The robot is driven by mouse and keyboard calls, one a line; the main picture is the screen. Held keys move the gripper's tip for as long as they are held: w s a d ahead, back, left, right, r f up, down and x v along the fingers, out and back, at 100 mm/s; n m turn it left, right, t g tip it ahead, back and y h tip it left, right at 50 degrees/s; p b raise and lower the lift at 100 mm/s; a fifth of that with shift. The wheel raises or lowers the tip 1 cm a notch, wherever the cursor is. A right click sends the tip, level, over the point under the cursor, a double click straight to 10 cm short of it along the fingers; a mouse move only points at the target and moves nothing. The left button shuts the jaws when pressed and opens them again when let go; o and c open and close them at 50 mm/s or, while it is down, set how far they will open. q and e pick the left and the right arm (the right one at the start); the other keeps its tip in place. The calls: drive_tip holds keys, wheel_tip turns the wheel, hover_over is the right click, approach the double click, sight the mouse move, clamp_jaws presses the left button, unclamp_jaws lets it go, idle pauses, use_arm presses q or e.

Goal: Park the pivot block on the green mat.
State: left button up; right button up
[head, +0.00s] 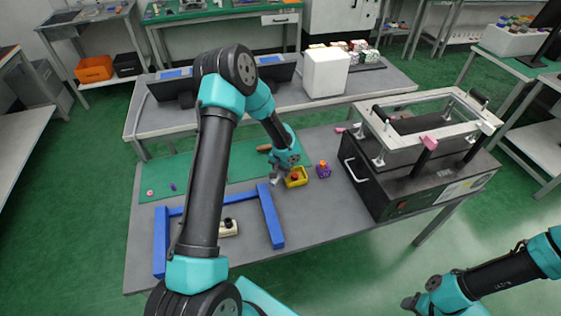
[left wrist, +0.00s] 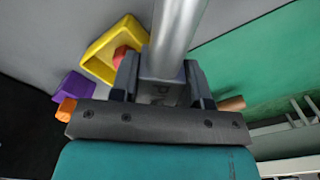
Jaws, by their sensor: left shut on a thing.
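My left gripper (head: 282,172) is low over the table, shut on a shiny grey metal piece. This piece (left wrist: 178,35) shows between the fingers in the left wrist view and looks like a smooth bar. I take it to be the pivot block, but its full shape is hidden. The green mat (head: 170,171) lies along the left and back of the table, partly behind my left arm; it also shows in the left wrist view (left wrist: 262,62). The held piece appears beside the mat's edge, over grey table. My right gripper (head: 410,302) is at the lower right, its jaws unclear.
A yellow tray (head: 303,181) with a red thing inside is close beside my left gripper. A purple block (head: 324,174) stands right of it. A blue frame (head: 271,215) stands in front, near a cream block (head: 229,229). A black machine (head: 374,190) blocks the right.

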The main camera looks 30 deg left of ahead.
use_arm(q)
drive_tip(key=w+a, duration=0.1)
drive_tip(key=w, duration=0.1)
drive_tip(key=w+a, duration=0.3)
drive_tip(key=w, duration=0.1)
drive_tip(key=shift+w+a+f, duration=0.2)
drive_tip(key=shift+w+f, duration=0.15)
drive_tip(key=shift+w+a, duration=0.15)
drive_tip(key=shift+w, duration=0.1)
drive_tip(key=shift+f, duration=1.75)
drive_tip(key=shift+f, duration=0.15)
drive_tip(key=o, duration=1)
wheel_tip(320, 180, up, 12)
